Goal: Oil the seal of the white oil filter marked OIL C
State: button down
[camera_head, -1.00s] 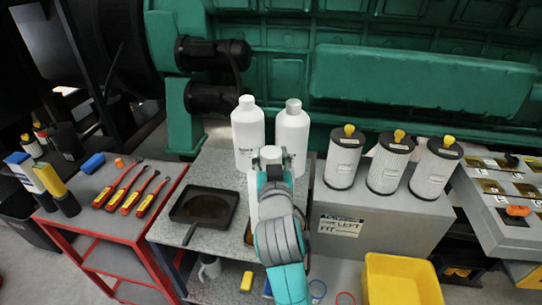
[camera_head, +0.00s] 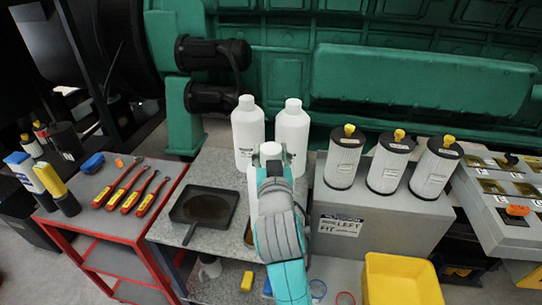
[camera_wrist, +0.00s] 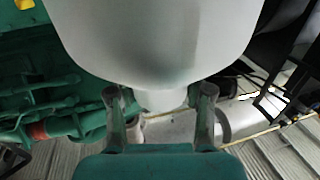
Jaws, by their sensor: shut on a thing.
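Three white pleated filters with black tops and yellow pieces on them, the left (camera_head: 344,160), middle (camera_head: 390,168) and right (camera_head: 436,172), stand upright on a grey box. Their labels are too small to read, so I cannot tell which is OIL C. My gripper (camera_head: 270,175) is at the front of a white capped bottle (camera_head: 270,149), partly hidden by my arm. In the wrist view my gripper (camera_wrist: 160,103) is shut with its fingers either side of the narrow end of a large whitish rounded body (camera_wrist: 155,40), seemingly this bottle. A dark square pan (camera_head: 205,207) with brown liquid is left of it.
Two more white bottles (camera_head: 248,135) (camera_head: 292,138) stand just behind. The grey box (camera_head: 375,215) is to the right, a yellow bin (camera_head: 400,280) in front of it. A red-framed cart (camera_head: 110,240) with tools is left. The green engine (camera_head: 420,80) closes off the back.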

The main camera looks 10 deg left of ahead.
jog(key=shift+r, duration=3.15)
jog(key=shift+s, duration=0.15)
